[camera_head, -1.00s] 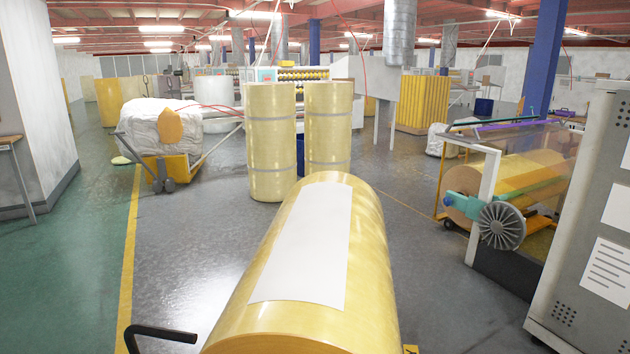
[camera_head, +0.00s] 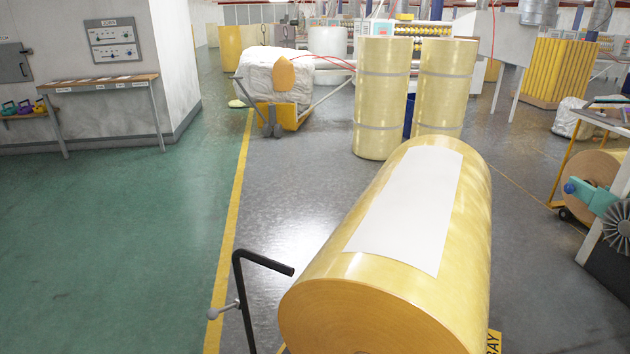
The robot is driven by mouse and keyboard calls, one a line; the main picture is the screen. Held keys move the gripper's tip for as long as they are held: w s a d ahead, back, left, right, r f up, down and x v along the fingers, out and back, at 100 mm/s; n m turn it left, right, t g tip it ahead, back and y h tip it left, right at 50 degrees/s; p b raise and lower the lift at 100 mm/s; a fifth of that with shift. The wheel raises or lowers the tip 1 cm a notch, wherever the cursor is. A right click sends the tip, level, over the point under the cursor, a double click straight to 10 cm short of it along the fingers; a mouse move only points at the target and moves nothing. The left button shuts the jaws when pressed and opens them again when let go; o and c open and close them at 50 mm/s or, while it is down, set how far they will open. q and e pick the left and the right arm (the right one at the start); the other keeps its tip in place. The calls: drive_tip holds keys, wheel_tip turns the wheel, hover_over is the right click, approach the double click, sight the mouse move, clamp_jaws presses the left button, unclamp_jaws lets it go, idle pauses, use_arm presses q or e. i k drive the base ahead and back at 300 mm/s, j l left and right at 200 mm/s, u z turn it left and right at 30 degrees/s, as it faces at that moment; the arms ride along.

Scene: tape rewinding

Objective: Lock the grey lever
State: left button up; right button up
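Neither of my grippers shows in the head view. The handle stands just left of a large yellow roll (camera_head: 380,313) with a white sheet (camera_head: 408,208) on top. The lower end of the handle is cut off by the picture edge.
Two upright yellow rolls (camera_head: 382,100) stand behind the large roll. A machine with a grey finned wheel (camera_head: 618,228) is at the right edge. A wrapped white bale (camera_head: 262,78) is further back. The green floor (camera_head: 110,240) at left is clear.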

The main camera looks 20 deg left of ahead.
sight(211, 314)
drive_tip(key=u, duration=1.35)
